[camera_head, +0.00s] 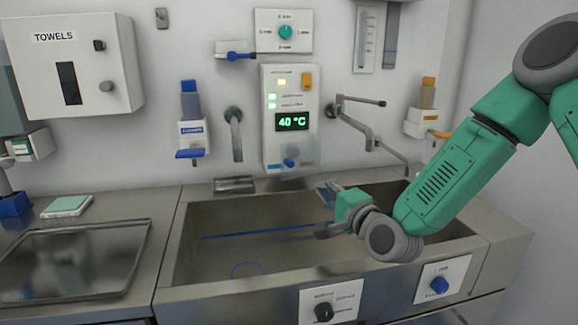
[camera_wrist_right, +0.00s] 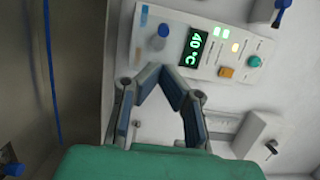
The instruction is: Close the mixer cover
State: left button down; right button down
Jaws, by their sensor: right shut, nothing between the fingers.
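The mixer panel (camera_head: 290,105) is a white wall unit with a green 40 °C display, an orange button and a blue knob (camera_head: 291,162) at its lower end. A faint see-through cover (camera_head: 307,153) seems to stand out at the panel's lower part, near the knob; its exact angle is hard to tell. My right gripper (camera_head: 326,194) is over the sink, below and right of the panel, apart from it. In the right wrist view its fingers (camera_wrist_right: 165,72) meet at the tips, shut and empty, with the panel (camera_wrist_right: 180,45) beyond them. My left gripper is not in view.
The steel sink (camera_head: 190,250) lies below the panel. A spout (camera_head: 234,130) is left of the panel, and a jointed lever arm (camera_head: 360,128) is on the right. Dispensers (camera_head: 191,130) hang on the wall. A steel tray (camera_head: 75,262) is at left.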

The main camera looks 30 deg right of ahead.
aim_at(291, 165)
jog(key=w, duration=1.2)
jog(key=shift+w+a+r, duration=0.15)
jog(key=shift+w+a, duration=0.15)
jog(key=shift+w, duration=0.1)
jog(key=shift+w+a, duration=0.1)
jog(key=shift+w, duration=0.05)
jog(key=w+a+b, duration=0.2)
jog(key=w, duration=0.1)
jog(key=shift+w+a+r, duration=0.1)
jog(key=shift+w, duration=0.1)
